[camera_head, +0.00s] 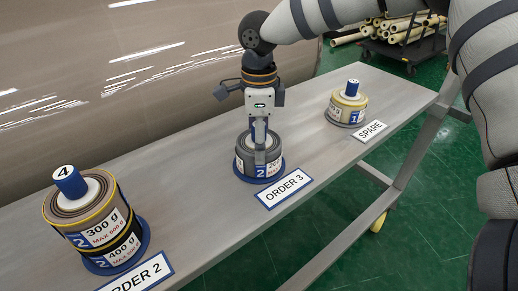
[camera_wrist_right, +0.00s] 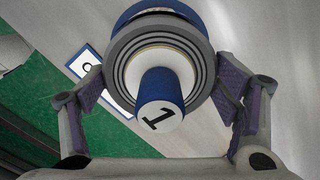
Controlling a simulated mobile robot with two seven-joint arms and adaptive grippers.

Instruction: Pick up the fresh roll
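Wrapped rolls stand on a long grey bench. My right gripper (camera_head: 261,135) points straight down over the grey roll (camera_head: 246,156) behind the ORDER 3 sign. In the right wrist view this roll (camera_wrist_right: 118,52) has a white core and a blue peg marked 1. The right gripper's fingers (camera_wrist_right: 160,85) stand on both sides of it. Whether the pads press on it cannot be told. The roll sits on a blue disc (camera_head: 240,176). A yellow-edged roll (camera_head: 339,112) with a blue peg stands at the SPARE sign. My left gripper is out of view.
At the left, a yellow-edged roll marked 300 g (camera_head: 103,229) with peg 4 lies on a 400 g roll (camera_head: 120,252) behind the ORDER 2 sign (camera_head: 140,275). The ORDER 3 sign (camera_head: 284,188) and SPARE sign (camera_head: 370,131) lie near the bench's front edge. Bench surface (camera_head: 180,170) between rolls is clear.

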